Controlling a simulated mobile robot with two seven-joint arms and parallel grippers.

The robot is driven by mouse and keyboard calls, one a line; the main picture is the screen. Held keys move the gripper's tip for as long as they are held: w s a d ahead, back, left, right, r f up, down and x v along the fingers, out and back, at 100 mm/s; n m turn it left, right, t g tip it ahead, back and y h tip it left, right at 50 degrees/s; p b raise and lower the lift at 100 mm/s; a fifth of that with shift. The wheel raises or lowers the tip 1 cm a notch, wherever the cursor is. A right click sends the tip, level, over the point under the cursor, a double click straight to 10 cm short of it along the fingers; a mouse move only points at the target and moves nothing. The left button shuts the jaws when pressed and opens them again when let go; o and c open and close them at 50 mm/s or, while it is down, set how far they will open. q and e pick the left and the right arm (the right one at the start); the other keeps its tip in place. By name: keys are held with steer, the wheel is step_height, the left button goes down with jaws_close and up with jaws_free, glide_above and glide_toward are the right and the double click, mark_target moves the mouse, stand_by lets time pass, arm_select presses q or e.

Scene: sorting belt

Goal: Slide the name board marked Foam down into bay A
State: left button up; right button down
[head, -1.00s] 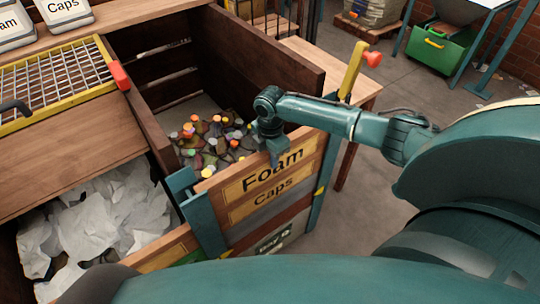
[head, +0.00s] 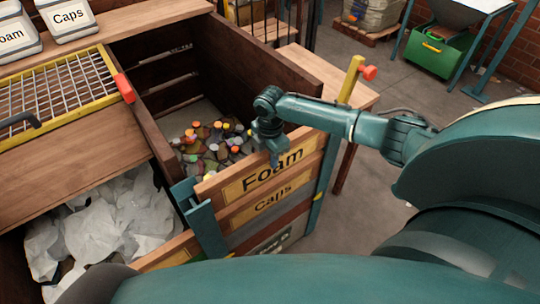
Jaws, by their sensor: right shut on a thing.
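The wooden name board marked Foam (head: 240,186) has a yellow label with black letters. It stands on edge at the front of the crate of bottle caps (head: 312,83). My right gripper (head: 272,155) is shut on its top edge, near the middle, and hides a little of the board. A board marked Caps (head: 250,209) sits just below it, between the teal posts. The left teal post (head: 207,230) stands by the Foam board's left end; whether that end is inside the slot I cannot tell. A bay sign low down is mostly hidden by my arm. My left gripper is not in view.
A wire-mesh screen (head: 60,83) with a yellow frame and red handle lies at left. Below it is a bin of white crumpled sheets (head: 105,225). A yellow lever with a red knob (head: 369,73) rises behind the right post. Open floor lies to the right.

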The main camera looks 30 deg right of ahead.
step_height(320, 180, up, 17)
steer(key=p, duration=0.1)
stand_by(0.3)
